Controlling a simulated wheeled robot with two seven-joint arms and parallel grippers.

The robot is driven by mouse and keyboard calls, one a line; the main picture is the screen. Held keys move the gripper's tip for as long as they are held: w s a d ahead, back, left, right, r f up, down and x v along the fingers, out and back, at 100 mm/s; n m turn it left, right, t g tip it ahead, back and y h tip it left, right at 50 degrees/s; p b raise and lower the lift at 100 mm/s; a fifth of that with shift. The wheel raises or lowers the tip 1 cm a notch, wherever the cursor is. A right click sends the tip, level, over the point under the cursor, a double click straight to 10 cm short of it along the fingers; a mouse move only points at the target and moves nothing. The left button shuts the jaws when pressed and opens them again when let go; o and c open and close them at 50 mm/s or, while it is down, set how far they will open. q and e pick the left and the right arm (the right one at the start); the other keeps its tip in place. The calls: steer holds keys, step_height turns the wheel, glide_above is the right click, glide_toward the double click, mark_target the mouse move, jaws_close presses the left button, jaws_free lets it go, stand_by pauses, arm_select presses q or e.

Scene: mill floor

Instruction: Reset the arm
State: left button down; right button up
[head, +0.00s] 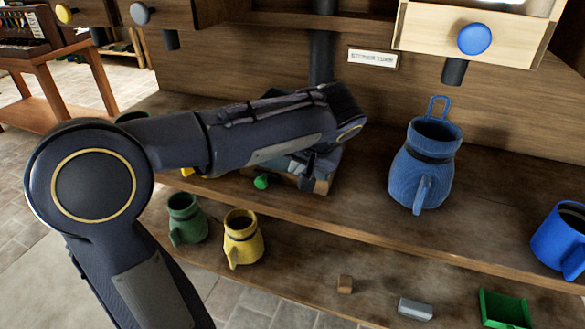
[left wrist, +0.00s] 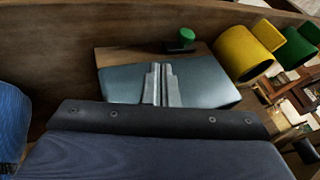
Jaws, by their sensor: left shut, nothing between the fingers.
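My left arm comes in from the left in the head view, bent at a large dark joint, with its forearm across the wooden shelf. My left gripper (head: 308,180) is at the far end, low over a small wooden block or board and partly hidden by the forearm. In the left wrist view my left gripper (left wrist: 162,84) has its two grey fingers side by side, shut and empty. Just beyond the fingers is the wooden board (left wrist: 112,55) with a green knob (left wrist: 181,39). The green knob (head: 261,182) also shows in the head view. My right gripper is not in view.
A blue jug (head: 408,168) and a blue mug (head: 557,237) stand right of the arm. A green mug (head: 185,215) and a yellow mug (head: 242,240) stand below it. A drawer with a blue knob (head: 474,38) juts out above. A green tray (head: 503,310) is lower right.

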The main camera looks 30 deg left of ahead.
arm_select(q)
steer(key=s+d+f+m+t+h, duration=0.1)
steer(key=s+d+f+h, duration=0.2)
steer(key=s, duration=0.4)
steer(key=s+d+f+t+h, duration=0.1)
steer(key=s+d+f+h, duration=0.25)
steer(key=s, duration=0.35)
steer(key=s+d+f+m+t+h, duration=0.1)
steer(key=s+d+f+h, duration=0.2)
steer(key=s, duration=0.4)
step_height(320, 180, up, 14)
steer(key=p, duration=1.3)
steer(key=shift+w+f, duration=0.15)
steer(key=shift+f, duration=0.05)
